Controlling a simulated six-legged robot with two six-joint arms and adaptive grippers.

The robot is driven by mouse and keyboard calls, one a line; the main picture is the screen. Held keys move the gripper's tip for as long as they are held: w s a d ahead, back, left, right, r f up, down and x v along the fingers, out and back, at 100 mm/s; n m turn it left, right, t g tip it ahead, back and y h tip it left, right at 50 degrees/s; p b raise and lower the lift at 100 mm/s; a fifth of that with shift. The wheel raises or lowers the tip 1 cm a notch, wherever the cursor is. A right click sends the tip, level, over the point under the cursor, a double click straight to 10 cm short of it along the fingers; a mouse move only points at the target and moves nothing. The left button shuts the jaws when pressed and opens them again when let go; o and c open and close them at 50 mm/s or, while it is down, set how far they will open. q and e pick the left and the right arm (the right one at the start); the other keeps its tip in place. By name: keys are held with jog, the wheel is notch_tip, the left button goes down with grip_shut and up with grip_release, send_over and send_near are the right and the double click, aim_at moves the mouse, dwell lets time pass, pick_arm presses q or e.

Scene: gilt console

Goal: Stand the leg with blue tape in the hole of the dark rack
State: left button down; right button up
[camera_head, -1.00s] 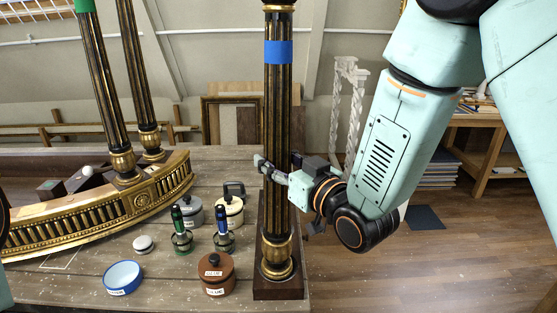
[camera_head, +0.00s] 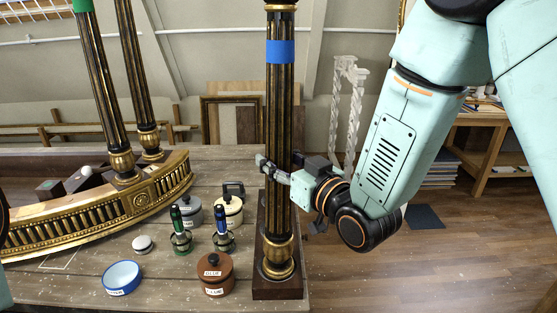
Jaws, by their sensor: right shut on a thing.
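The leg with blue tape (camera_head: 279,110) is a dark fluted column with gold trim and a blue band (camera_head: 280,52) near its top. It stands almost upright over the dark rack (camera_head: 277,291), a brown wooden block at the table's front right. I cannot tell whether the foot is inside the hole. My right gripper (camera_head: 275,171) is shut on the leg's lower half, coming from the right. My left gripper is not in view.
A gilt console frame (camera_head: 110,214) with two more legs lies at the left. Green and blue handled tools, a brown glue pot (camera_head: 216,276), a blue bowl (camera_head: 122,277) and several lidded pots stand left of the rack. Open floor is at the right.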

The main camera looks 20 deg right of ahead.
jog(key=shift+a+f, duration=0.1)
dwell(0.4)
dwell(0.3)
jog(key=o, duration=1.2)
jog(key=shift+o, duration=0.8)
jog(key=shift+s+f, duration=0.1)
jog(key=shift+f, duration=0.1)
jog(key=v, duration=0.6)
jog(key=shift+s+d+r, duration=0.15)
jog(key=shift+s+d, duration=0.05)
jog(key=shift+d, duration=0.05)
jog(key=shift+s, duration=0.45)
